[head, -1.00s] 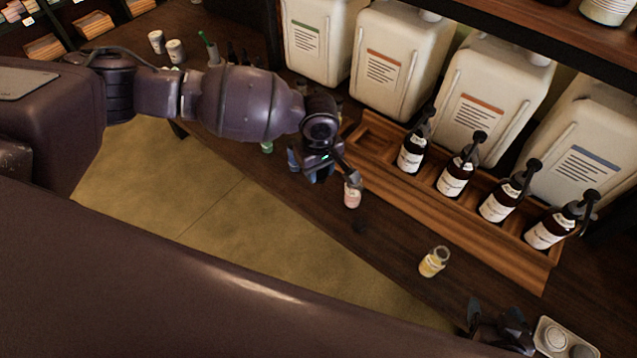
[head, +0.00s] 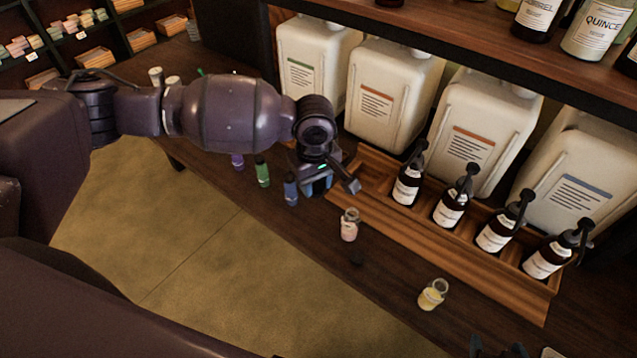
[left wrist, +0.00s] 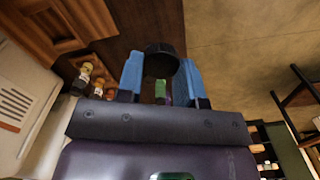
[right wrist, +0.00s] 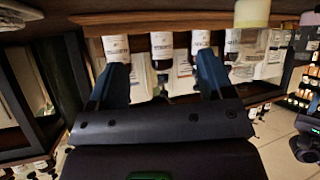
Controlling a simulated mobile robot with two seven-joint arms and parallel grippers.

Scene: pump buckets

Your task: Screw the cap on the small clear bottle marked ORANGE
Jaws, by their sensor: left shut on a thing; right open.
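Two small clear bottles stand open on the wooden counter in the head view. One has pinkish contents or label (head: 349,226), the other is yellow (head: 433,295). Their lettering is too small to read, so I cannot tell which says ORANGE. My left gripper (head: 335,185) is above the counter, up and left of the pinkish bottle and apart from it. In the left wrist view it is shut on a black round cap (left wrist: 160,60) between blue fingertips. My right gripper (right wrist: 158,75) is open and empty; only a dark bit shows at the head view's bottom edge.
A small dark round thing (head: 357,256) lies between the clear bottles. Several brown pump bottles (head: 448,208) stand in a wooden tray (head: 420,236) before large white jugs (head: 395,95). Small green (head: 262,172) and blue (head: 291,190) bottles stand left of my left gripper.

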